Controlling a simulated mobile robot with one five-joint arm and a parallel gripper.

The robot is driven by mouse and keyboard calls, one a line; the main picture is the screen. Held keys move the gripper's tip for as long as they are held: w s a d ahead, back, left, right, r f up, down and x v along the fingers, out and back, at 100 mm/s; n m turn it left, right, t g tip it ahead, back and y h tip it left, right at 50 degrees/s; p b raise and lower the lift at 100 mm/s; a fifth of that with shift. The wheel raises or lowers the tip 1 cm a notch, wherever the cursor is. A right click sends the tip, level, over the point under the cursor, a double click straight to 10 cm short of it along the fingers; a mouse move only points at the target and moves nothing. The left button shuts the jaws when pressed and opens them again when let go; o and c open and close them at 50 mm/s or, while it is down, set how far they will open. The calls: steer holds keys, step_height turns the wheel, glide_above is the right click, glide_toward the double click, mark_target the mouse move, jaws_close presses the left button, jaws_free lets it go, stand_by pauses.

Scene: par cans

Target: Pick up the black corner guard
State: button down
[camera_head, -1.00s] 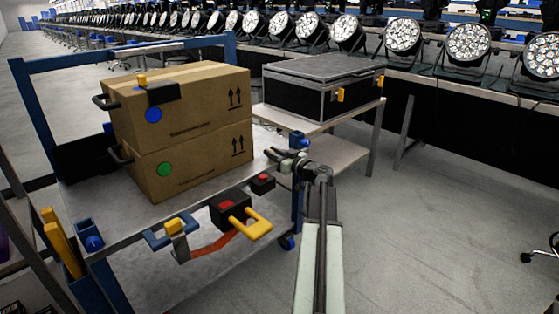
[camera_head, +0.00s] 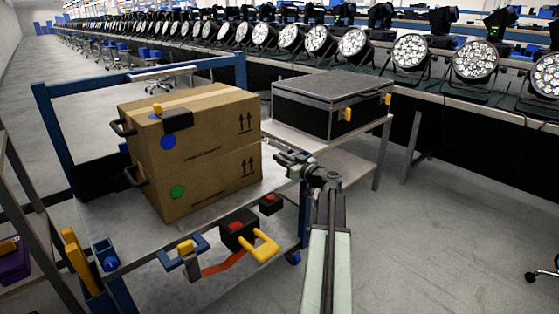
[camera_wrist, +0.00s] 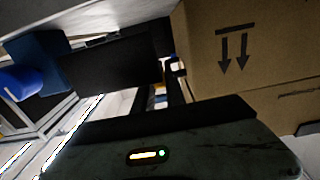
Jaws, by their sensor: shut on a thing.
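My gripper (camera_head: 291,163) is at the right side of the cardboard boxes, just above the cart's right edge. It is shut on a dark thing, which I take for the black corner guard (camera_wrist: 115,62); its outline is hard to separate from the dark jaws and background. The wrist view is upside down, with the box (camera_wrist: 235,45) on the right and a blue bracket (camera_wrist: 20,82) on the left. Another black piece with a yellow top (camera_head: 178,119) lies over the upper box's edge.
The cart (camera_head: 140,240) carries two stacked boxes (camera_head: 205,150). A red-topped black block (camera_head: 240,228), a yellow handle (camera_head: 265,247) and a blue-and-yellow clamp (camera_head: 183,253) are at its front. A black case (camera_head: 310,105) stands behind.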

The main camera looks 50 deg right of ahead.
steer(key=s+a, duration=0.1)
steer(key=s, duration=1.8)
steer(key=shift+s+a+b, duration=0.2)
steer(key=shift+s+b, duration=0.1)
steer(key=shift+b, duration=0.15)
